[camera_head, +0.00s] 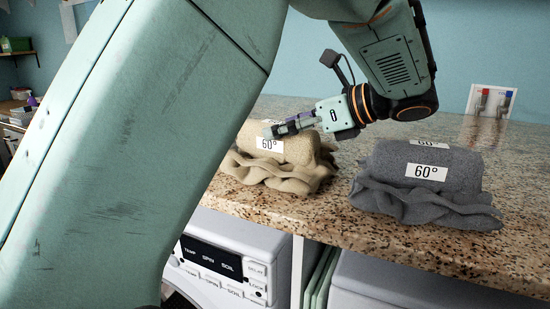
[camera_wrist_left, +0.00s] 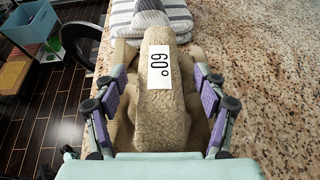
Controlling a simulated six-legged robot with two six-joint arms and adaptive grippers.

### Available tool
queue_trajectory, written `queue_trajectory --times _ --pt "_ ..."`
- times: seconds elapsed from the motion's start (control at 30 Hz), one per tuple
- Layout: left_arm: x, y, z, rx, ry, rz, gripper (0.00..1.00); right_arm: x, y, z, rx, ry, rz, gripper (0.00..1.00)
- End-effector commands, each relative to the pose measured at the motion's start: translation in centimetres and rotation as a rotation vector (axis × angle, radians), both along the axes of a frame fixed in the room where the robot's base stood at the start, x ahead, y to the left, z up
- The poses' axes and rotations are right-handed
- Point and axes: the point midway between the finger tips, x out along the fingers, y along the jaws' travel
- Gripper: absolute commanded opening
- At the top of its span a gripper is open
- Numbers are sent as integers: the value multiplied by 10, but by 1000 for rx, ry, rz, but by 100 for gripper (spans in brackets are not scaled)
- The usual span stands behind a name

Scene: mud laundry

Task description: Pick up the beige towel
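The beige towel (camera_head: 300,150) is a rolled bundle with a "60°" label, lying on the granite counter left of the grey towel. In the left wrist view the beige towel (camera_wrist_left: 160,115) runs lengthwise between the two fingers. My left gripper (camera_head: 290,126) is at the towel from above. In the left wrist view my left gripper (camera_wrist_left: 160,92) is open, with purple pads on both sides of the towel roll. Small gaps seem to show at the pads, so firm contact is not clear. My right gripper is not in view.
A grey towel (camera_head: 422,177) with a "60°" label lies to the right on the granite counter (camera_head: 268,205). A striped towel (camera_wrist_left: 150,17) lies beyond the beige one. White washing machines (camera_head: 235,245) stand below.

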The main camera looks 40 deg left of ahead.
Motion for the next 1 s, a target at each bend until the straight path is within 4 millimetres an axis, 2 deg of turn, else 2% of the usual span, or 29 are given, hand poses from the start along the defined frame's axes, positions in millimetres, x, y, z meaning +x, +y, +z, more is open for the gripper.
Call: queue_trajectory --times 0.07,0.77,1.0 --pt "0 0 0 0 0 0 61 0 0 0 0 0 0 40" --pt "-1 2 -2 -3 2 0 2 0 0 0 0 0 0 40" --pt "-1 2 -1 -2 2 0 0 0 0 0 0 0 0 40"
